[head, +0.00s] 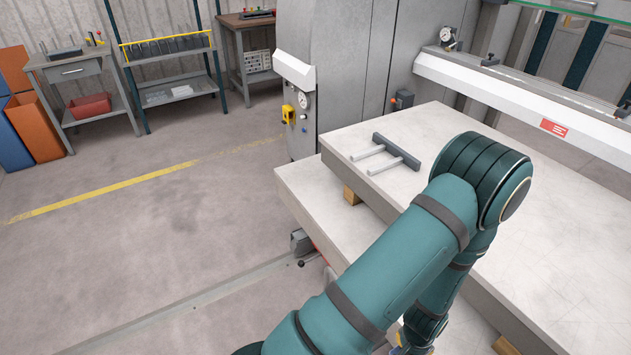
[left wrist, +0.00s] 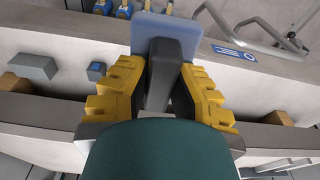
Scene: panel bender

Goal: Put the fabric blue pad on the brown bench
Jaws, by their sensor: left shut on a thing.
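The blue pad (left wrist: 168,28), a flat pale-blue piece with a dark grey grip (left wrist: 163,75), shows at the top middle of the left wrist view. My left gripper (left wrist: 160,88), with stepped yellow fingers, is shut on the grip. In the head view one teal arm of mine reaches over the machine table; its gripper end is mostly hidden at the bottom edge, and the pad cannot be made out there. A bench with a brown top (head: 247,19) stands far back by the wall. My right gripper is not in view.
The pale machine table (head: 345,138) fills the right side, with a dark two-pronged part (head: 397,150) on it. A grey machine cabinet (head: 335,70) stands behind. A shelf rack (head: 170,60), a drawer bench (head: 75,65) and orange bins (head: 35,125) stand back left. The left floor is clear.

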